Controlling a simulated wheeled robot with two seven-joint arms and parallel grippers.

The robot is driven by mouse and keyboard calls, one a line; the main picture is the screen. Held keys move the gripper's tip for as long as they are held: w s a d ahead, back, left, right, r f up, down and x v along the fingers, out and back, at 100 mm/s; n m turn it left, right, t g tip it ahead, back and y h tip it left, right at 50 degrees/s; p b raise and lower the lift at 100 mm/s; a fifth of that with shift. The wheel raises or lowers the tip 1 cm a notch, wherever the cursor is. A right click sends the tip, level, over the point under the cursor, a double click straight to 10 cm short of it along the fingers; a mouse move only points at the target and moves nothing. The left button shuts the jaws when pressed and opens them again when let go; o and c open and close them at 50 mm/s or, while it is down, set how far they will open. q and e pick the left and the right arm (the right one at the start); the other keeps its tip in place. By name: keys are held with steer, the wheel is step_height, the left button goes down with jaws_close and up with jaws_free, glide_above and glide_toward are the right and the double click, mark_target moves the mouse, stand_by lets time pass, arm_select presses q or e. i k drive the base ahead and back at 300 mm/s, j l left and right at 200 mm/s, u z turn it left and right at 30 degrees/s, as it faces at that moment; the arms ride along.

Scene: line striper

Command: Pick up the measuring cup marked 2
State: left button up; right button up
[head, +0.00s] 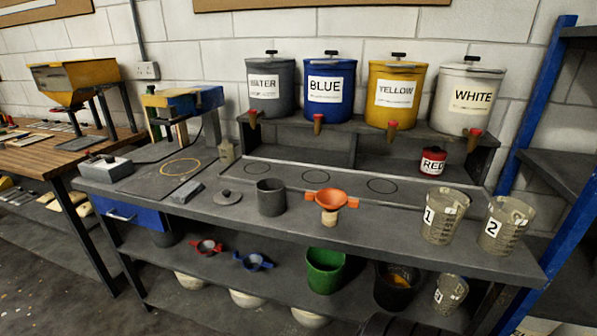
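The measuring cup marked 2 (504,226) is a clear, greyish cup with a white label. It stands upright at the right end of the grey bench (345,245). The measuring cup marked 1 (443,216) stands just left of it, with a small gap or slight overlap in the view. Another similar cup (450,293) stands on the shelf below, its label hard to read. Neither of my grippers is in the head view.
An orange funnel (331,200), a grey cup (271,197) and a small red can (432,161) stand on the bench. Behind are WATER, BLUE, YELLOW and WHITE (466,97) tanks with taps. A blue upright post (538,105) rises close to the bench's right end.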

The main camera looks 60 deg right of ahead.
mark_target(506, 219)
steer(key=z, duration=3.2)
steer(key=i+l, duration=0.2)
steer(key=l, duration=0.2)
steer(key=i+l, duration=0.15)
steer(key=l, duration=0.2)
steer(key=i+l+u, duration=0.1)
steer(key=l, duration=0.3)
steer(key=i, duration=0.1)
